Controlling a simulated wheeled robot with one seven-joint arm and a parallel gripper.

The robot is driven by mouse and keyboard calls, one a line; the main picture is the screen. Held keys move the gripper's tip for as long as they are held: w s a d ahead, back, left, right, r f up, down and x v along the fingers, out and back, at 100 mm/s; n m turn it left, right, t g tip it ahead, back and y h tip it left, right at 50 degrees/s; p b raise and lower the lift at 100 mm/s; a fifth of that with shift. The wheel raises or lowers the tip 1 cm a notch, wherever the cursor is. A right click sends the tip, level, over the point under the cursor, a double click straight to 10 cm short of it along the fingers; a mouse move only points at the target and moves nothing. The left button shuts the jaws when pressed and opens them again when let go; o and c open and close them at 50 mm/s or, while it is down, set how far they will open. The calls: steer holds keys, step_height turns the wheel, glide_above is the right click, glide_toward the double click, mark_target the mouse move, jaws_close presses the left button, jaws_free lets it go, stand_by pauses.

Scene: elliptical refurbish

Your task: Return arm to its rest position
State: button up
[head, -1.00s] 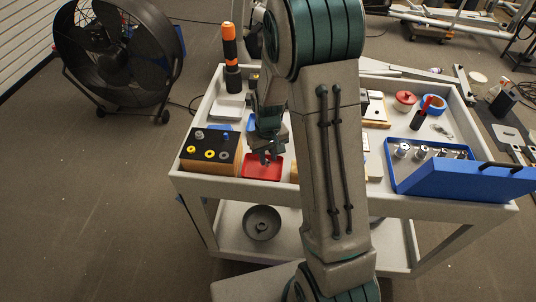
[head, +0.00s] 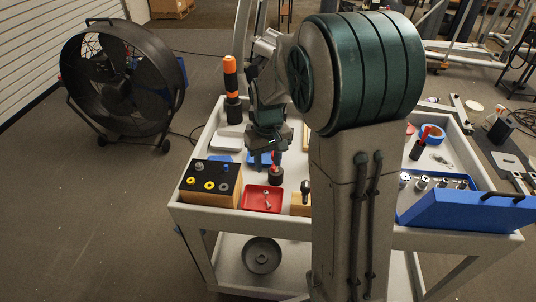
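My arm rises in front of the cart in the head view, its elbow high. My gripper (head: 266,161) points down over the left part of the cart, behind the red tray (head: 252,207). It is small and dark here, and I cannot tell whether its fingers are apart or holding anything. A red-topped thing with a black base (head: 276,177) stands just below and beside the fingers; whether they touch is unclear. My upper arm hides the middle of the cart.
The cart (head: 285,229) holds a black-topped block with rings (head: 211,184), an orange-and-black tool (head: 230,78) and a blue case of sockets (head: 463,212). A metal part lies in the red tray. A bowl (head: 262,255) sits on the lower shelf. A large fan (head: 119,80) stands left.

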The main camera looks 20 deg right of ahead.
step_height(320, 180, up, 2)
steer(key=shift+r, duration=0.2)
stand_by(0.4)
steer(key=s+r+m+t, duration=0.1)
steer(key=s+r, duration=0.1)
steer(key=s, duration=0.7)
steer(key=s+r+m+t, duration=0.1)
steer(key=s+r+t, duration=0.1)
steer(key=s, duration=0.8)
steer(key=shift+r, duration=0.85)
